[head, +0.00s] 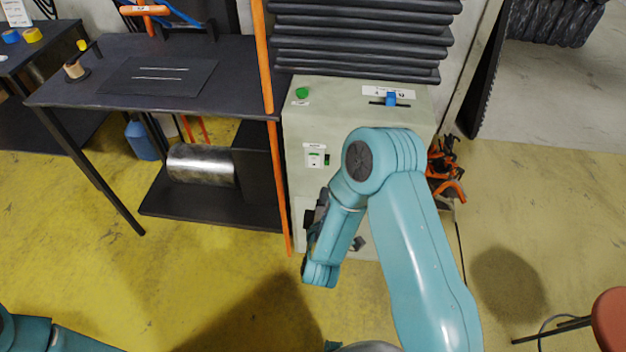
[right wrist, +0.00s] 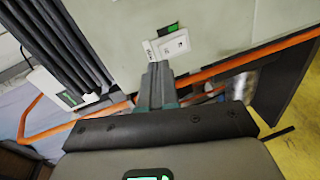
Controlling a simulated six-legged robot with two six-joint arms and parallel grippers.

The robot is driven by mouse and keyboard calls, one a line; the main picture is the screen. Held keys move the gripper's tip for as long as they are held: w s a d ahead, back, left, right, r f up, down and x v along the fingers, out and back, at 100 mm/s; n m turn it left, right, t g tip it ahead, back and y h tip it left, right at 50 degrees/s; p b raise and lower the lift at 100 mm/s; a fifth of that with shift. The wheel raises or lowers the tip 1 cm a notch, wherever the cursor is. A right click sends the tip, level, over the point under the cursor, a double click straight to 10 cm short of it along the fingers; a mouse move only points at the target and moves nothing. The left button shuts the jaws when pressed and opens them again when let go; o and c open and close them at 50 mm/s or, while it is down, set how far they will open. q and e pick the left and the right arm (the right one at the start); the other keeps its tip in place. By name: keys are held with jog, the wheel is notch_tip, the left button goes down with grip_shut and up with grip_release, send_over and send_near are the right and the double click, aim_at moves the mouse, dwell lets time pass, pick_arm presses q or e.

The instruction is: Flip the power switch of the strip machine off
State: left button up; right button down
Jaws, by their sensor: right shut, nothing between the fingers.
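The strip machine (head: 360,105) is a pale grey-green cabinet. On its front is a white plate (head: 315,159) under a small label, with a small dark and green switch (head: 327,160) at its right edge. In the right wrist view the white plate (right wrist: 174,45) and the green-faced switch (right wrist: 167,30) lie just beyond the fingertips. My right gripper (right wrist: 157,72) is shut and empty, pointing at the plate; I cannot tell whether it touches. In the head view my right gripper (head: 317,210) shows dark, below the plate, partly hidden by my arm. My left gripper is out of view.
A green button (head: 302,93) and a blue slider (head: 391,99) sit on the cabinet top. An orange post (head: 263,60) stands at its left, beside a dark workbench (head: 225,60). Orange-handled tools (head: 447,165) hang at its right. The yellow floor in front is clear.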

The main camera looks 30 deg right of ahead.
aim_at(314, 158)
pick_arm(q)
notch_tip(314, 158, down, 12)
jog(key=b, duration=0.9)
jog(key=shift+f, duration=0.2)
pick_arm(e)
jog(key=w+a+f+n+t+h, duration=0.1)
jog(key=a+f+t+h, duration=0.1)
jog(key=a+f, duration=0.2)
jog(key=shift+w+a+f+h, duration=0.2)
jog(key=shift+w+f+h, duration=0.2)
jog(key=shift+f, duration=0.25)
jog(key=b+x, duration=0.1)
jog(key=x, duration=1.2)
jog(key=shift+w+d+r+b, duration=0.15)
jog(key=shift+w+d+b, duration=0.05)
jog(key=shift+w+b, duration=0.15)
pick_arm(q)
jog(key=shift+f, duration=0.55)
